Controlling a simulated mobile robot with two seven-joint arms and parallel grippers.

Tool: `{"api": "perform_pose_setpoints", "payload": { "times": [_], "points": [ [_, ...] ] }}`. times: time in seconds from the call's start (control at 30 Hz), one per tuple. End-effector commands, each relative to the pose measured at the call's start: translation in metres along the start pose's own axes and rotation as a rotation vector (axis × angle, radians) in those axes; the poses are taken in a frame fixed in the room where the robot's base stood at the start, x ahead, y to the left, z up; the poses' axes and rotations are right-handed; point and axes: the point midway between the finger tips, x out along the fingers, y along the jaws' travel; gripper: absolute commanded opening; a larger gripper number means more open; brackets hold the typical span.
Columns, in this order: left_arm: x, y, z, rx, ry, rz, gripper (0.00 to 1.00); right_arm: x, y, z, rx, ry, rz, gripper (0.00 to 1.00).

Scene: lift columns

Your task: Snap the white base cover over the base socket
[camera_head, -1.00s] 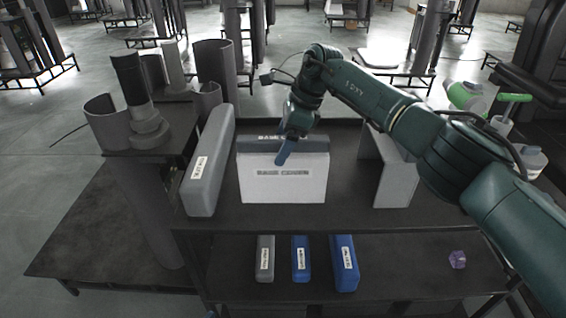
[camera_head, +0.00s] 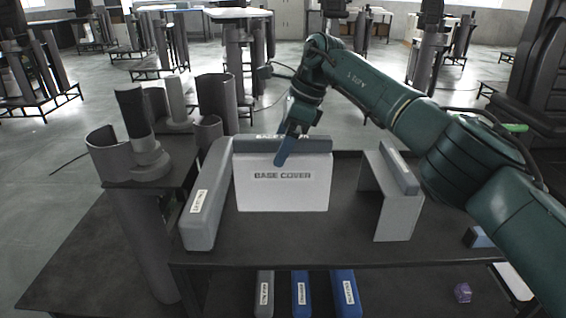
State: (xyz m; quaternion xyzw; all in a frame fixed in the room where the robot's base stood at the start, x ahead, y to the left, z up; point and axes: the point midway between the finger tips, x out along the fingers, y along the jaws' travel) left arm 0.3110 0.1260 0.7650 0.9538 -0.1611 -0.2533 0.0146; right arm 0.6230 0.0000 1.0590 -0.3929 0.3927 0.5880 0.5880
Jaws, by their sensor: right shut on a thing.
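The white base cover (camera_head: 283,188) is a panel with "BASE COVER" on its front, upright above the dark table. A grey bar (camera_head: 285,144) with similar lettering runs along its top. My right gripper (camera_head: 281,157) is shut at the cover's top edge, fingers pointing down in front of it. The cover seems raised off the table; the gap under it is hard to judge. The base socket is not labelled in view; it may be among the grey cylindrical parts (camera_head: 150,165) on the left pedestal, but I cannot tell. My left gripper is not in view.
A long grey labelled box (camera_head: 204,198) lies close to the cover's left. A bent grey panel (camera_head: 392,200) stands on the right. The table top (camera_head: 290,243) is bare in front.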

Motion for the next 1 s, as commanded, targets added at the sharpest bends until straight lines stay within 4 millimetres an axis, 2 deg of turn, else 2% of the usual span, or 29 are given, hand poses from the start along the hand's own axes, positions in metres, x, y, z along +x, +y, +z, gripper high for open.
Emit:
{"api": "perform_pose_setpoints", "payload": {
  "times": [0.03,0.2,0.5,1.0],
  "points": [
    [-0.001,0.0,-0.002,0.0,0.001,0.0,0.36,-0.009,-0.001,0.004,-0.001,-0.001,-0.003,0.27],
    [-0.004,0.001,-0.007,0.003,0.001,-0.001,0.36,-0.024,0.0,0.01,-0.001,0.0,-0.001,0.27],
    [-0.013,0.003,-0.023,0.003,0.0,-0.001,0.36,-0.038,0.0,0.016,0.0,-0.001,0.0,0.27],
    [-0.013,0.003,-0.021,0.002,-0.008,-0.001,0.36,-0.039,0.0,0.016,0.0,-0.001,0.0,0.27]
  ]
}}
